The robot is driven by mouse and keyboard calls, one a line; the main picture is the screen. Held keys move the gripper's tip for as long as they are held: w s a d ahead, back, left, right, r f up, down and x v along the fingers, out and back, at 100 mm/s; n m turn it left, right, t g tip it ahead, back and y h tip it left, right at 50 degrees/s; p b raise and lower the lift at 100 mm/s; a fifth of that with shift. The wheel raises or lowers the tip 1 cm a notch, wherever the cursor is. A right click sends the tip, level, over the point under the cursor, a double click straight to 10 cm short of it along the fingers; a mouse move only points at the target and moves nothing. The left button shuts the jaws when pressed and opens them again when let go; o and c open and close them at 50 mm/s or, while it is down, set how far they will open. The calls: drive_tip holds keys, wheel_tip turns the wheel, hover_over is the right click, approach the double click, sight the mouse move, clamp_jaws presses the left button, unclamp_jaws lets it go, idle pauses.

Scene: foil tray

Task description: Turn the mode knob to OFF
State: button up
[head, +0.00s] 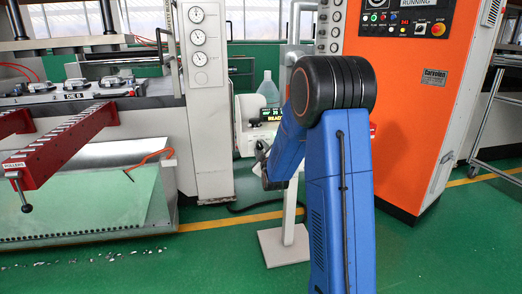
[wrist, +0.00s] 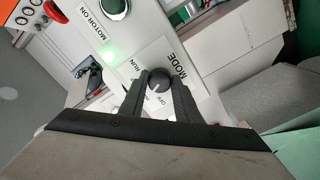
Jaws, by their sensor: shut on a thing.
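The mode knob (wrist: 159,78) is a dark round knob on a white panel (wrist: 207,103) in the wrist view. The words MODE, RUN and OFF are printed around it. The fingers of my gripper (wrist: 158,86) are on either side of the knob and shut on it. A pale mark shows on the knob's lower side, toward the OFF print, but its exact direction is hard to read. In the head view my blue arm reaches the small control box (head: 243,137), and the knob cannot be made out there.
In the wrist view a green light (wrist: 111,54) glows beside RUN, and a round green button (wrist: 115,7) sits near MOTOR ON. A red button (wrist: 54,11) is farther left.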

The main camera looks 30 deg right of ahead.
drive_tip(key=n, duration=0.4)
drive_tip(key=shift+n, duration=1.9)
drive_tip(key=shift+f, duration=0.1)
drive_tip(key=o, duration=1)
drive_tip(key=shift+o, duration=0.2)
drive_tip(key=shift+s, duration=0.1)
